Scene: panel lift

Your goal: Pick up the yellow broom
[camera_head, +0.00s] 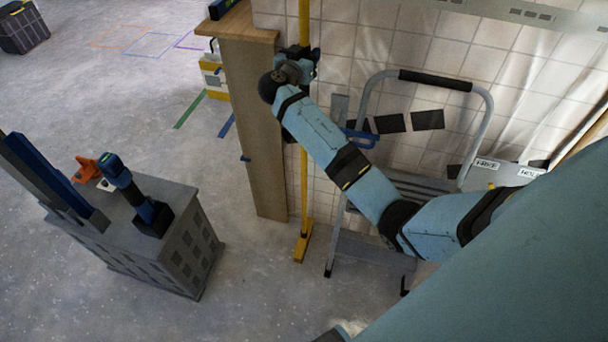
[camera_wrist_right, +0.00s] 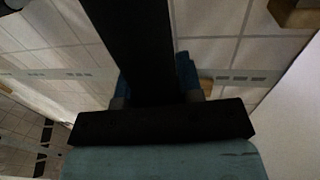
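The yellow broom (camera_head: 304,190) stands upright by the tiled wall, beside the wooden panel end. Its yellow head (camera_head: 303,242) rests at the floor and its pole runs up past the top of the head view. My right gripper (camera_head: 308,60) is at the upper part of the pole and hides a stretch of it. The fingers are dark and small there, so I cannot tell whether they are open or closed around the pole. In the right wrist view, dark gripper parts fill the middle and the broom is not clearly visible. My left gripper is not in view.
A grey stepladder (camera_head: 425,78) leans at the wall, right of the broom, behind my right arm. A wooden cabinet (camera_head: 258,130) stands close on the left. A grey crate (camera_head: 185,250) with a drill (camera_head: 135,190) on top stands at left. Concrete floor between is clear.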

